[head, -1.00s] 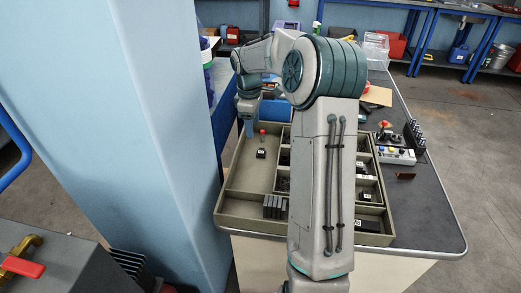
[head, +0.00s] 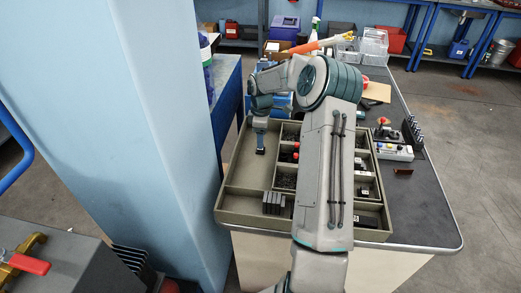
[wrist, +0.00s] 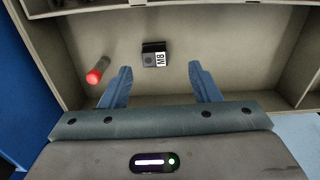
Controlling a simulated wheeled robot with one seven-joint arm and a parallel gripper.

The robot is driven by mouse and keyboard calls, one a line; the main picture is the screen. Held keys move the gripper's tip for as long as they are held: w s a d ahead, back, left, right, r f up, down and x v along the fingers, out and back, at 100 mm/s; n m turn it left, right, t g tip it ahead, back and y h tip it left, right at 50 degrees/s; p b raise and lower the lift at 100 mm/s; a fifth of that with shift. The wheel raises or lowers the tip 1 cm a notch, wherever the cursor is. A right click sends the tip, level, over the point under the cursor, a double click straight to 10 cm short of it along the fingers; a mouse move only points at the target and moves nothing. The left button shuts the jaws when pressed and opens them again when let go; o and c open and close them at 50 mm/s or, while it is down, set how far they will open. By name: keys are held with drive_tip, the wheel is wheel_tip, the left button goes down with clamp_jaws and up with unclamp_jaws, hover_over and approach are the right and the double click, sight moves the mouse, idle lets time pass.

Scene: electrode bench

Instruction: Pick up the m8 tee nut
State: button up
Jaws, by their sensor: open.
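The m8 tee nut is a small black block with a white "M8" label. In the wrist view the m8 tee nut (wrist: 153,54) lies on the tray floor, ahead of and roughly between my fingertips, not between the fingers. My gripper (wrist: 160,74) is open and empty, with blue fingers spread wider than the nut. In the head view my gripper (head: 260,143) hangs over the left compartment of the grey tray (head: 232,203), right at the dark nut (head: 260,152). The gap between them cannot be told there.
A red-tipped grey cylinder (wrist: 97,74) stands left of the nut, close to my left finger. Tray walls and dividers bound the space. A control box (head: 394,152) sits on the bench to the right.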

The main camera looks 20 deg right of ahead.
drive_tip(key=shift+w+f+p, duration=0.2)
drive_tip(key=shift+w+f, duration=0.05)
drive_tip(key=shift+f, duration=1.05)
drive_tip(key=shift+w+f+p, duration=0.2)
drive_tip(key=shift+f, duration=1.05)
drive_tip(key=c, duration=1.1)
